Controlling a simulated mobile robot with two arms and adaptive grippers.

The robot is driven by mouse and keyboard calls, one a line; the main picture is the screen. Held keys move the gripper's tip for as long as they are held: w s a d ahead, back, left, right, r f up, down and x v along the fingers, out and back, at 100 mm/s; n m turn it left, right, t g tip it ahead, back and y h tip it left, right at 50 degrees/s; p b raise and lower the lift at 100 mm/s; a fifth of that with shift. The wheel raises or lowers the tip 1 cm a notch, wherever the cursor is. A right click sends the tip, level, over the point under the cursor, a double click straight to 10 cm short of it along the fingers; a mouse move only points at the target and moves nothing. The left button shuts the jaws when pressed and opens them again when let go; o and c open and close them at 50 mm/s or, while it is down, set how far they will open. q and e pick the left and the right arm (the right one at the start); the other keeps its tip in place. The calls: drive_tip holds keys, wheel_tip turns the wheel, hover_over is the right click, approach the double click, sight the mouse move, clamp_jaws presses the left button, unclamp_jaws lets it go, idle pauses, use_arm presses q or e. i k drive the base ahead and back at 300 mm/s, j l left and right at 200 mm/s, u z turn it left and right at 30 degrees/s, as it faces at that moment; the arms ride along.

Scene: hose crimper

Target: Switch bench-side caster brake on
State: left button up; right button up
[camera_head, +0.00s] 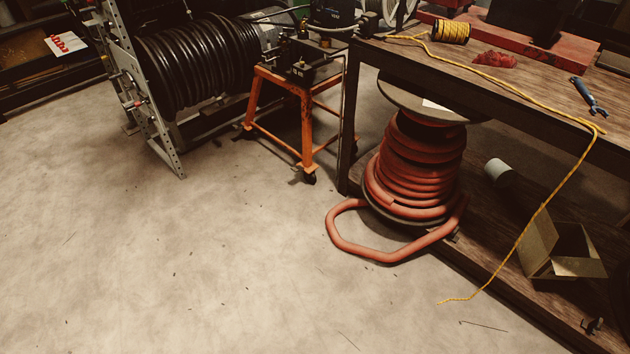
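An orange stand (304,122) carries a dark machine (300,66) that looks like the hose crimper. The stand's black front caster (310,178), on the side towards the workbench (346,125), rests on the floor close to the bench leg. Another caster (247,126) shows small at the stand's left leg. The brake levers are too small and dark to tell whether they are on or off. The stand's far right leg is partly hidden behind the bench leg. Neither of my grippers is in view.
A reel of black hose (195,62) in a metal frame stands left of the stand. A spool of red hose (415,170) sits under the bench, with a loop (345,245) on the floor. Yellow rope (540,208) hangs over the bench edge. The floor in front is clear.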

sight(298, 168)
drive_tip(key=i+j+u, duration=0.1)
drive_tip(key=i+j, duration=0.35)
drive_tip(key=i+j+z, duration=0.25)
drive_tip(key=i+j, duration=0.15)
drive_tip(key=i+j+z, duration=0.2)
drive_tip(key=i+j, duration=0.2)
drive_tip(key=i+j+z, duration=0.25)
drive_tip(key=j, duration=0.35)
drive_tip(key=i, duration=0.1)
